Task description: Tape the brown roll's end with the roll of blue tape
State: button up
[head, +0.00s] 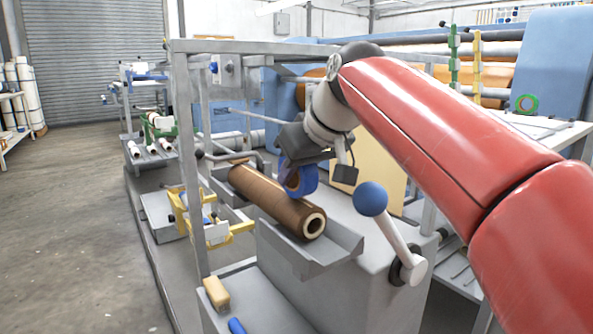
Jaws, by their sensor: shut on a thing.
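The brown roll (259,196) lies in a grey trough (325,259), its near end with a pale, hollow core facing me. My gripper (298,172) is above the roll, towards its near half. It is shut on the roll of blue tape (308,181), which hangs upright just over the brown roll's right side. I cannot tell whether the tape touches the brown surface. The fingertips are partly hidden by the tape and the gripper body. The brown roll's loose end cannot be made out.
A lever with a blue knob (370,198) stands right of the trough, close to my arm. Grey frame posts (191,160) rise on the left. A yellow bracket (229,233) is left of the roll. A tan block (216,292) lies in front. The floor at left is clear.

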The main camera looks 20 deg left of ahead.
jog(key=shift+f+b, duration=0.3)
jog(key=shift+f, duration=0.05)
dwell(0.5)
jog(key=shift+w+a, duration=0.1)
jog(key=shift+w+a+p, duration=0.25)
jog(key=shift+a+p, duration=0.1)
jog(key=shift+p, duration=0.15)
dwell(0.3)
jog(key=shift+w+a+p, duration=0.4)
jog(key=shift+p, duration=0.15)
jog(key=shift+w+a, duration=0.1)
jog(key=shift+w+a+p, duration=0.25)
jog(key=shift+a+p, duration=0.1)
jog(key=shift+p, duration=0.15)
jog(key=shift+w+a+p, duration=0.4)
jog(key=shift+a+p, duration=0.05)
jog(key=shift+p, duration=0.05)
